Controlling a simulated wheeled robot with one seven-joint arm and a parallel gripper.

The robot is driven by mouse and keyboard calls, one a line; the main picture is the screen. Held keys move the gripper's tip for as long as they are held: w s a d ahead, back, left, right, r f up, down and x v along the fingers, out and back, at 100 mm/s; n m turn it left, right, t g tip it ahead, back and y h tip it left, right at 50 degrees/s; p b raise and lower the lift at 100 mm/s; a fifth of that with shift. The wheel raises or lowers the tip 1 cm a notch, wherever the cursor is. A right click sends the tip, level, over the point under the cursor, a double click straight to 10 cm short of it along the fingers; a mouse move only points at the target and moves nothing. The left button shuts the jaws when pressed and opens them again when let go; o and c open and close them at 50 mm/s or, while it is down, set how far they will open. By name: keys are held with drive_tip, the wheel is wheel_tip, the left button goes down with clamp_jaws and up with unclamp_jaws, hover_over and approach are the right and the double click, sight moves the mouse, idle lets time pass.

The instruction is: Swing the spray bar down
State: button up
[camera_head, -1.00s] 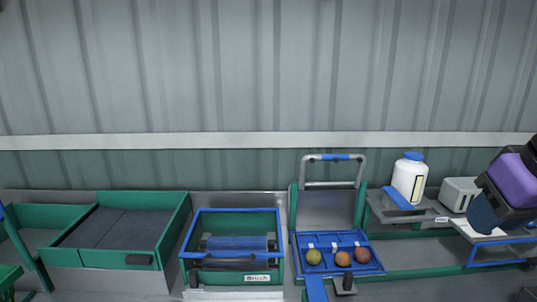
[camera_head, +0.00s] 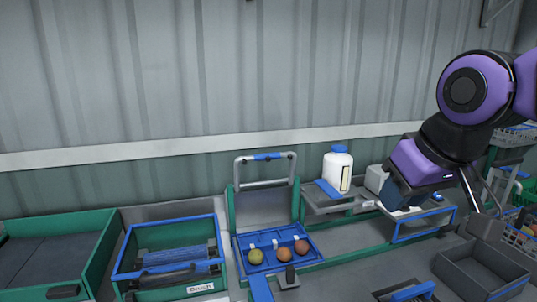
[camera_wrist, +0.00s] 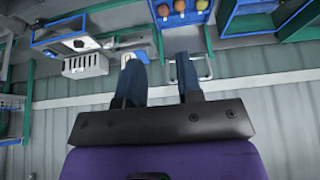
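A grey U-shaped bar with a blue grip (camera_head: 265,157), which looks like the spray bar, stands raised at the back of a blue tray (camera_head: 241,253). Three round fruits, one greenish (camera_head: 255,257), one orange (camera_head: 284,255) and one reddish (camera_head: 301,247), sit in the tray. My gripper (camera_head: 393,193) is to the right of the bar, clear of it. In the wrist view my gripper (camera_wrist: 160,65) has its two dark blue fingers apart with nothing held between them. Part of the grey bar (camera_wrist: 207,68) shows beyond the right finger there.
A white bottle with a blue cap (camera_head: 338,172) stands on a shelf right of the bar. A grey box (camera_head: 376,179) is beside it, near my gripper. A green bin with a blue rim (camera_head: 122,246) lies left. A dark open crate (camera_head: 465,269) is at the lower right.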

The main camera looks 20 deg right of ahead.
drive_tip(key=shift+r, duration=0.1)
drive_tip(key=c, duration=0.4)
drive_tip(key=shift+w+r, duration=0.2)
drive_tip(key=shift+w, duration=0.05)
clamp_jaws()
drive_tip(key=w+r+m+g, duration=0.2)
drive_tip(key=w+r+m, duration=0.3)
drive_tip(key=w, duration=0.9)
drive_tip(key=w+r+m+g, duration=0.2)
drive_tip(key=w+r+m, duration=0.2)
drive_tip(key=w+r, duration=0.7)
drive_tip(key=w+f+m+g, duration=0.1)
drive_tip(key=w+f+m, duration=0.3)
drive_tip(key=w, duration=1)
drive_tip(key=w+f+m+g, duration=0.2)
drive_tip(key=w+f+m, duration=0.3)
drive_tip(key=w+f, duration=0.6)
drive_tip(key=shift+w+d+f+g, duration=0.2)
drive_tip(key=shift+w+g, duration=0.1)
drive_tip(key=shift+w, duration=1.7)
